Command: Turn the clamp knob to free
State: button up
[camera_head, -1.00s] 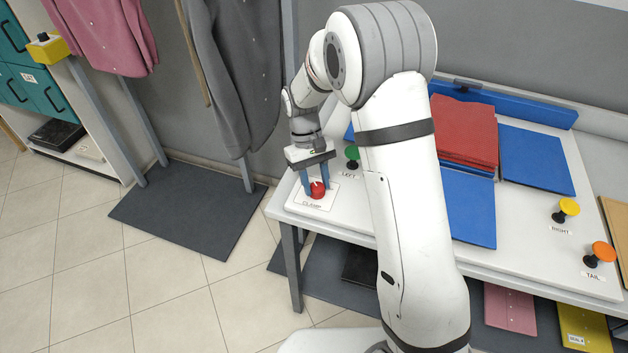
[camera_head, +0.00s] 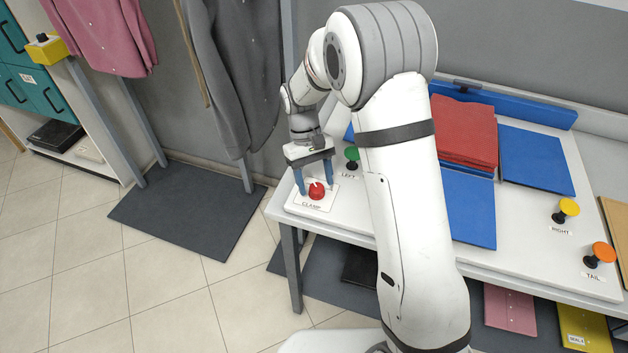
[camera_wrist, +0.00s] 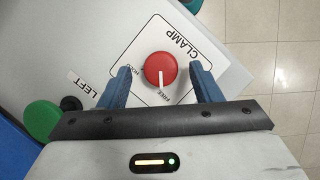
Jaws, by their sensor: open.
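The red clamp knob (camera_head: 317,190) sits on a white plate marked CLAMP (camera_head: 302,201) at the table's near left corner. In the wrist view the knob (camera_wrist: 160,69) shows a white pointer line running toward the word FREE. The word HOLD is beside it, to the left. My gripper (camera_head: 309,192) is above the plate with its blue fingers apart, one on each side of the knob. In the wrist view, gaps show between the knob and both fingers, so my gripper (camera_wrist: 162,82) is open and holds nothing.
A green LEFT knob (camera_head: 351,153) is close by on the right. Yellow RIGHT (camera_head: 569,207) and orange TAIL (camera_head: 603,252) knobs stand at the table's right. Blue panels (camera_head: 468,210) and a folded red garment (camera_head: 464,130) lie mid-table. A grey garment (camera_head: 240,75) hangs behind.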

jog(key=v, duration=0.7)
jog(key=shift+b, duration=0.3)
jog(key=shift+r, duration=0.1)
jog(key=s+d+r+m+t+y, duration=0.2)
jog(key=s+d+r+m+t, duration=0.1)
jog(key=s+d+r, duration=0.65)
jog(key=s+d+m+t, duration=0.2)
jog(key=s+d+t, duration=0.2)
jog(key=s, duration=0.9)
jog(key=shift+d, duration=1.05)
jog(key=shift+s+f, duration=0.1)
jog(key=shift+s, duration=0.05)
